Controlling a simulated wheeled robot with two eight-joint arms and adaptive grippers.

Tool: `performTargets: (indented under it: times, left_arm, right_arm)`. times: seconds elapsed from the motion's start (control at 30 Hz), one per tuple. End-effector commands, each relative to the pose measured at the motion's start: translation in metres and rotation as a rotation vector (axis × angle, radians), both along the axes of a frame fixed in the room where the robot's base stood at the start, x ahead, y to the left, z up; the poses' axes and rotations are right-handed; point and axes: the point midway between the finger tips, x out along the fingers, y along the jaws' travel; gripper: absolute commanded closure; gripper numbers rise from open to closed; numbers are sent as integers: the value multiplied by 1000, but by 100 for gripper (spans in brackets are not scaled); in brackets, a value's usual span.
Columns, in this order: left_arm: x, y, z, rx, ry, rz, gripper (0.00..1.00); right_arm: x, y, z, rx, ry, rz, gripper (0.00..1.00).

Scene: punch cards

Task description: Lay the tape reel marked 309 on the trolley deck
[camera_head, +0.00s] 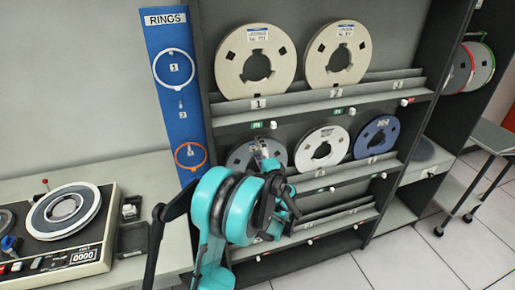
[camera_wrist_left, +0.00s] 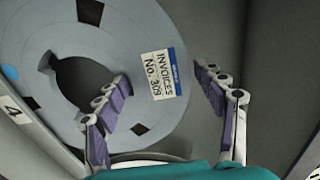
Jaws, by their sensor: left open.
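The reel marked 309 (camera_wrist_left: 130,35) is grey-blue with a white label reading "INVOICES No. 309". It fills much of the left wrist view. In the head view this grey reel (camera_head: 240,154) stands at the left of the middle shelf, partly hidden behind my left gripper. My left gripper (camera_head: 266,157) is open in front of it. In the wrist view its purple-padded fingers (camera_wrist_left: 163,76) lie either side of the label, one over the reel near the centre hole, one by the rim. Contact cannot be told. The trolley deck (camera_head: 491,135) is at the right edge. My right gripper is not in view.
Two cream reels (camera_head: 256,62) stand on the top shelf. A white reel (camera_head: 321,148) and a blue reel (camera_head: 376,137) stand right of the grey one. A tape machine (camera_head: 60,240) sits on the left counter. Tiled floor (camera_head: 450,240) is clear before the trolley.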

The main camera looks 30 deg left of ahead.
Motion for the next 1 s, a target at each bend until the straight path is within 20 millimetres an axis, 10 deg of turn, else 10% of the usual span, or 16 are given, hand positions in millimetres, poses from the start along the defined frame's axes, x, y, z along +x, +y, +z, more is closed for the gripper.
performTargets:
  times: [0.27, 1.0]
  left_arm:
    - [0, 0, 1, 1, 0, 0, 91]
    - [0, 0, 34, 1, 0, 0, 91]
  right_arm:
    - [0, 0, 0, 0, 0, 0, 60]
    - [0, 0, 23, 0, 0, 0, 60]
